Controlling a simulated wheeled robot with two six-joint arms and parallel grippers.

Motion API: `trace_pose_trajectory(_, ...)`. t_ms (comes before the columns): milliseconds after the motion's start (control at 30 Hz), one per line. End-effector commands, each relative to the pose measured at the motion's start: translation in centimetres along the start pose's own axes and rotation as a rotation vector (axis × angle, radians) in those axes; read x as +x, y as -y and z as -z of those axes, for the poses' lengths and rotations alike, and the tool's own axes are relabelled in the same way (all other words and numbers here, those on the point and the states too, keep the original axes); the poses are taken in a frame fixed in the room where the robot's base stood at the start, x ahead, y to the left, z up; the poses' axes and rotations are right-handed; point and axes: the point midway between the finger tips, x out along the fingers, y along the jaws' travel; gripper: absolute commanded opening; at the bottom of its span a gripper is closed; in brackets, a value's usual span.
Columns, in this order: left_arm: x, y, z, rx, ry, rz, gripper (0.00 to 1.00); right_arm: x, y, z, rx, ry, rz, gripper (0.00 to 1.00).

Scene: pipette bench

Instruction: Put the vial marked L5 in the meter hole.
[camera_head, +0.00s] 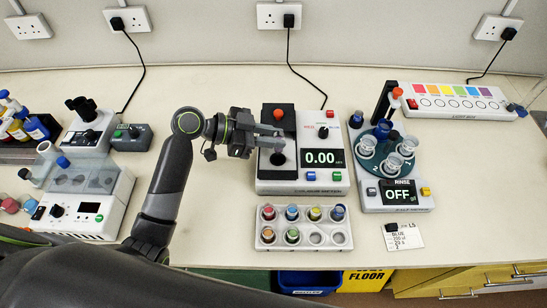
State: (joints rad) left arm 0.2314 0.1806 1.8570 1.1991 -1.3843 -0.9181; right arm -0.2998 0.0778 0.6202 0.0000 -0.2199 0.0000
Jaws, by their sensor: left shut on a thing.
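The meter (268,180) is a white box with a dark left part, and its display reads 0.00. My left gripper (279,137) is over the dark part, coming in from the left. It is shut on a vial, mostly hidden by the fingers, so I cannot read its mark. Just below the fingertips is the dark round meter hole (278,158). My right gripper is not in view.
A rinse station (398,196) reading OFF, with cups on a round carousel, stands to the right. A card (403,236) marked L5 and BLUE lies in front of it. A colour-strip box (458,102) is behind. White and dark devices stand at left.

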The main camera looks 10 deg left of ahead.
Motion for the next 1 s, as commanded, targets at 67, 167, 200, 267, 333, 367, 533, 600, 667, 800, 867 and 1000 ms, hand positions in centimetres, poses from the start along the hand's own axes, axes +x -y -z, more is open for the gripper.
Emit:
trace_pose_trajectory(67, 0.8, 0.0, -1.8, -0.002, 0.0, 0.0, 0.0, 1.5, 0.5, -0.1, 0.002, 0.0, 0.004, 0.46)
trace_pose_trajectory(167, 1.0, 0.0, -2.4, -0.001, -0.001, 0.001, 0.0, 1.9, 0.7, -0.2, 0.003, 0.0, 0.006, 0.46)
trace_pose_trajectory(200, 1.1, 0.0, -2.6, -0.001, -0.001, 0.001, 0.0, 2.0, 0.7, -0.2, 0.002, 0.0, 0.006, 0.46)
trace_pose_trajectory(267, 1.2, 0.0, -3.0, -0.001, 0.0, 0.001, 0.0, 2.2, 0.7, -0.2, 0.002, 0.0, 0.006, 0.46)
trace_pose_trajectory(333, 1.6, 0.0, -3.8, -0.002, 0.0, 0.001, 0.0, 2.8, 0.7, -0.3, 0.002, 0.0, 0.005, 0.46)
trace_pose_trajectory(367, 1.7, 0.0, -4.2, -0.003, 0.0, 0.002, 0.0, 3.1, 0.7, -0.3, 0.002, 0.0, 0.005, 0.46)
trace_pose_trajectory(533, 2.4, 0.0, -5.8, -0.001, 0.0, 0.002, 0.0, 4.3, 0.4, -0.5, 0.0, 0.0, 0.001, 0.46)
trace_pose_trajectory(600, 2.4, 0.0, -5.8, 0.0, 0.0, 0.002, 0.0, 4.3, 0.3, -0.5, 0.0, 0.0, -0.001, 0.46)
trace_pose_trajectory(667, 2.4, 0.0, -5.7, 0.0, 0.0, 0.002, 0.0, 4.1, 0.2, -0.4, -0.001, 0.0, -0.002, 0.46)
trace_pose_trajectory(800, 2.4, 0.0, -5.7, 0.0, 0.0, 0.002, 0.0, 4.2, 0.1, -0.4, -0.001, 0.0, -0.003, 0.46)
trace_pose_trajectory(867, 2.5, 0.0, -5.9, -0.001, 0.0, 0.002, 0.0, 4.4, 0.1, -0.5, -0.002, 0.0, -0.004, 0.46)
trace_pose_trajectory(1000, 2.6, 0.0, -6.3, 0.0, 0.0, 0.002, 0.0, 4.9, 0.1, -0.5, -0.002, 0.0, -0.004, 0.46)
